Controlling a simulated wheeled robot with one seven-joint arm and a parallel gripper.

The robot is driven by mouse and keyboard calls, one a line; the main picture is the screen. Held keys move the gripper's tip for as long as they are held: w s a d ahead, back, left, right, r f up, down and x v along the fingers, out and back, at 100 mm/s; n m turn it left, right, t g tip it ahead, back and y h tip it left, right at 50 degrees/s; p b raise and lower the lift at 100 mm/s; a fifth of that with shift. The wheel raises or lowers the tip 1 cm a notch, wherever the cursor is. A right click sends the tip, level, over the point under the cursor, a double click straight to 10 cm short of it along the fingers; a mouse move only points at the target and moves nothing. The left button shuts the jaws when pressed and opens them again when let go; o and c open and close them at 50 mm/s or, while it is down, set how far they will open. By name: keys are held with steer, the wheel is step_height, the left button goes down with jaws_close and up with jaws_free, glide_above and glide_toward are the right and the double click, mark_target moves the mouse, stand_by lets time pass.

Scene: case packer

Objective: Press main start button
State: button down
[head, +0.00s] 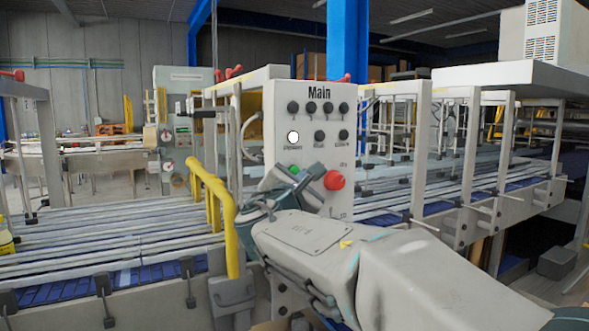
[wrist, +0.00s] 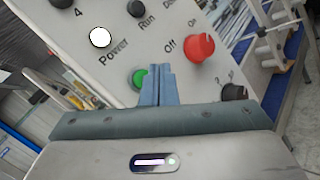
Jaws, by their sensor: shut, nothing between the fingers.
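The main panel (head: 309,155) is a pale upright box marked "Main", beyond my arm in the head view. A round green button (wrist: 138,78) sits low on it; the wrist view shows it just left of my fingertips, partly hidden by them. A sliver of green button (head: 295,170) shows in the head view. My gripper (wrist: 160,68) is shut and empty, its fingers pointing at the panel beside the green button. I cannot tell whether they touch it. In the head view my gripper (head: 312,173) is in front of the panel's lower half.
A yellow rail (head: 213,205) stands left of my arm, and roller conveyors (head: 100,245) run on both sides.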

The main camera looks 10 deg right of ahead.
mark_target(294, 171)
steer(key=shift+w+a, duration=0.2)
steer(key=shift+w, duration=0.45)
steer(key=shift+w, duration=0.1)
stand_by(1.6)
steer(key=shift+w+a, duration=0.1)
steer(key=shift+w, duration=0.15)
